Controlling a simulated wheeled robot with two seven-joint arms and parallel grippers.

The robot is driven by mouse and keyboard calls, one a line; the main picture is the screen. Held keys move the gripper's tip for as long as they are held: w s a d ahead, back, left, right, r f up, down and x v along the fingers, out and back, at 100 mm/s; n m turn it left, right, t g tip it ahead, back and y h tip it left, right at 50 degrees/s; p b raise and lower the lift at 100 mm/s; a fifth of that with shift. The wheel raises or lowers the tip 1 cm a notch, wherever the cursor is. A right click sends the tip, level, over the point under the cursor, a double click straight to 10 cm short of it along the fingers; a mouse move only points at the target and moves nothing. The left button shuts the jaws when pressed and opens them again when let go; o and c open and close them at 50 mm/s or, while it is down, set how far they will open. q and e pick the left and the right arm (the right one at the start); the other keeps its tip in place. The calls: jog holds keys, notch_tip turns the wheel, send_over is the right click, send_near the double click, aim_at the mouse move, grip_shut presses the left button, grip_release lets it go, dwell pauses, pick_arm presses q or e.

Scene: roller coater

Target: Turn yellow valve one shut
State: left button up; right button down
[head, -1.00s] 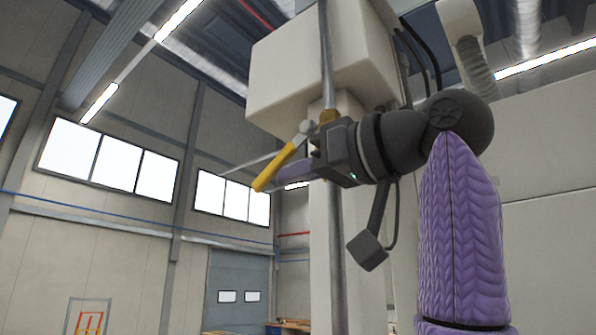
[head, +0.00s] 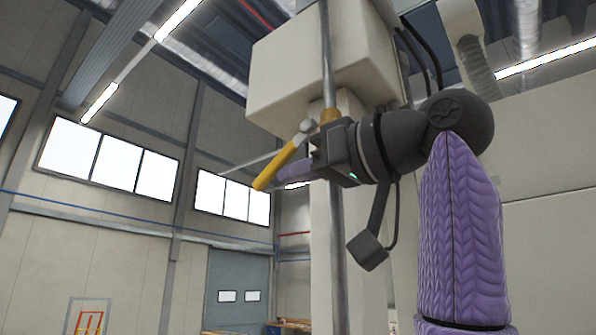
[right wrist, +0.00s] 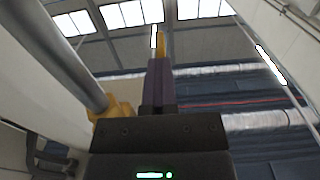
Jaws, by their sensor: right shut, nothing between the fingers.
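The yellow valve handle (head: 275,168) slants down and to the left from a grey knob on the vertical grey pipe (head: 327,60). The valve's yellow body (head: 330,115) sits on that pipe; it also shows in the right wrist view (right wrist: 112,108). My right gripper (head: 290,177) is shut and empty, its purple fingers partly hidden behind the handle in the head view. In the right wrist view the shut fingers (right wrist: 158,82) point up the picture, and a yellow piece of the handle (right wrist: 161,45) shows past their tips. Contact cannot be told. My left gripper is out of view.
A large pale box (head: 310,75) stands behind the pipe, above my right gripper. A pale column (head: 348,240) runs down beneath it. The space left of the handle looks open, with the hall wall and windows (head: 105,160) far behind.

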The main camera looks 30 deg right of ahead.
jog(key=c, duration=0.7)
grip_release()
jog(key=shift+s+d+f, duration=0.1)
jog(key=shift+s+d, duration=0.05)
jog(key=shift+s, duration=0.15)
jog(key=b+v, duration=0.2)
jog(key=v, duration=0.7)
jog(key=shift+s, duration=0.1)
jog(key=shift+d, duration=0.1)
